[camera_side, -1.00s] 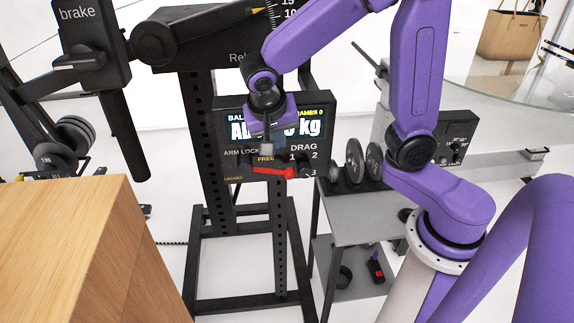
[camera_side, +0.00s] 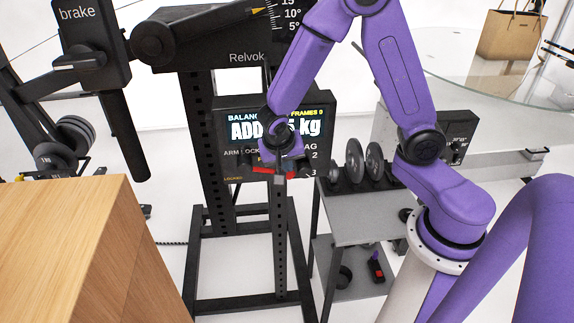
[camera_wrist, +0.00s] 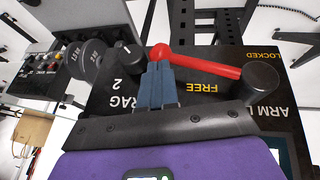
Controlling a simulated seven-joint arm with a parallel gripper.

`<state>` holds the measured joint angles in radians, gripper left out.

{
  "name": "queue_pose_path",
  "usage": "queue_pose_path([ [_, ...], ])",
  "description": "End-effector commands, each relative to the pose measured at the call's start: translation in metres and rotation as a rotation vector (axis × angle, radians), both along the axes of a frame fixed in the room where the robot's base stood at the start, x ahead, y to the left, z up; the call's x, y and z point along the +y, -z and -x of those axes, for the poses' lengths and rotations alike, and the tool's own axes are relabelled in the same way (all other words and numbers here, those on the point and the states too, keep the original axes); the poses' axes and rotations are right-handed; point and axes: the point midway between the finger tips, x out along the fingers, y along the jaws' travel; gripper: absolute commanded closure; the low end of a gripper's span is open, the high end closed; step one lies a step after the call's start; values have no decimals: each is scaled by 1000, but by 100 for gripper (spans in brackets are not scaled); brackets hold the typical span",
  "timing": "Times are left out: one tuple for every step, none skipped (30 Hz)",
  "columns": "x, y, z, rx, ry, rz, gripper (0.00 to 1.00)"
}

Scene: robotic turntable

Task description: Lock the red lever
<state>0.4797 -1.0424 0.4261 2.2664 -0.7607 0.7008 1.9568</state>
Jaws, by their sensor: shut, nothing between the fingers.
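The red lever (camera_side: 261,170) is on the front of the black panel (camera_side: 229,164) in the side view, partly hidden by my gripper (camera_side: 279,181). In the wrist view the red lever (camera_wrist: 208,61) runs from a dark round pivot (camera_wrist: 262,79) to a red ball end (camera_wrist: 160,53). The yellow FREE label (camera_wrist: 203,86) is beside the lever, and the LOCKED label (camera_wrist: 263,56) is past the pivot. My gripper (camera_wrist: 157,68) is shut and empty, with its fingertips close to the ball end. I cannot tell whether they touch it.
A dark DRAG knob (camera_wrist: 125,54) sits close to my fingers. Above the lever is a lit display (camera_side: 250,126). A grey stand (camera_side: 362,208) with weight discs (camera_side: 355,160) is on the right. A wooden block (camera_side: 70,250) fills the lower left.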

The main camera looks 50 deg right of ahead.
Motion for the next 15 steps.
queue_pose_path([
  [-2,4,0,2,0,1,100],
  [-2,5,-1,2,-1,0,100],
  [-3,7,-1,2,-2,0,100],
  [-3,8,-1,0,-2,0,100],
  [-4,9,-1,0,-1,-1,100],
  [-4,9,-1,1,-1,-1,100],
  [-4,10,-2,1,-1,-1,100],
  [-4,10,-2,0,0,-1,100],
  [-4,10,-2,0,0,-1,100],
  [-4,10,-2,0,0,-1,100],
  [-4,10,-2,0,0,-1,100],
  [-4,10,-2,0,0,-1,100],
  [-4,10,-2,0,0,-1,100],
  [-4,10,-2,0,0,-1,100],
  [-4,10,-2,0,0,-1,100],
])
